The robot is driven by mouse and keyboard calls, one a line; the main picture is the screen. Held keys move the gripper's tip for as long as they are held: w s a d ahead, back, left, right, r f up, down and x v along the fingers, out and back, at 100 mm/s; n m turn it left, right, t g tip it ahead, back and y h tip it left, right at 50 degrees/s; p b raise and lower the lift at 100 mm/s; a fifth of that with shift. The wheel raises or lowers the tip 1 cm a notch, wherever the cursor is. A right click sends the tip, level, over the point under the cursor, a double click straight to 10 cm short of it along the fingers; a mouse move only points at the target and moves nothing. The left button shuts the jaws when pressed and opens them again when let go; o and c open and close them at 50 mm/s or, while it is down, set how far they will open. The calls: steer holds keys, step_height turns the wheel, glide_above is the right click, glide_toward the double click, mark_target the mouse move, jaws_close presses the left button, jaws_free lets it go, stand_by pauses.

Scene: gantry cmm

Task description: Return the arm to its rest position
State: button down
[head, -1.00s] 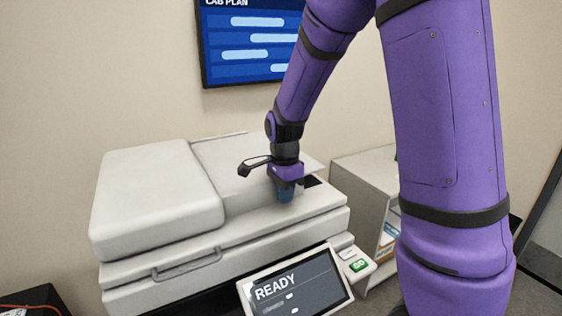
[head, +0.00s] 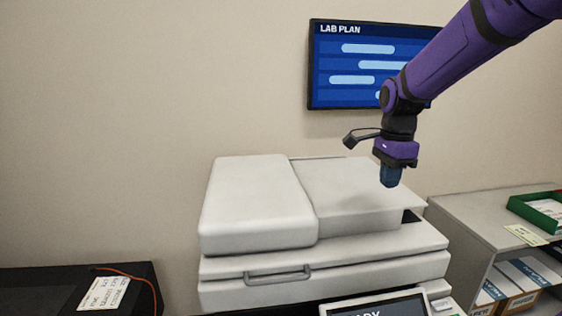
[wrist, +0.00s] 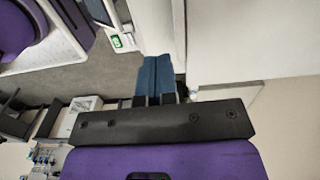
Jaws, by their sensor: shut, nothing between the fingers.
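My purple arm comes in from the upper right of the head view. My gripper (head: 390,178) points down with its blue fingers together and nothing between them. It appears over the right part of the white copier's lid (head: 355,195), and I cannot tell the exact gap. In the wrist view the blue fingers (wrist: 155,78) are side by side and closed, with the floor and pale furniture beyond them.
The copier's screen (head: 375,306) is cut off at the bottom edge. A grey shelf unit (head: 475,215) with a green tray (head: 535,208) stands at the right. A dark surface (head: 35,290) with a note is at lower left. A wall display (head: 350,65) hangs behind my arm.

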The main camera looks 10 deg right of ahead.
steer(key=s+a+r+n+t, duration=0.1)
steer(key=s+r+n+t, duration=0.1)
steer(key=s+n, duration=0.7)
steer(key=s+a+r+n+t, duration=0.2)
steer(key=s+n, duration=0.6)
steer(key=s, duration=0.6)
step_height(320, 180, up, 2)
steer(key=shift+r+n+t, duration=0.25)
steer(key=shift+n+t, duration=0.15)
steer(key=shift+t, duration=0.2)
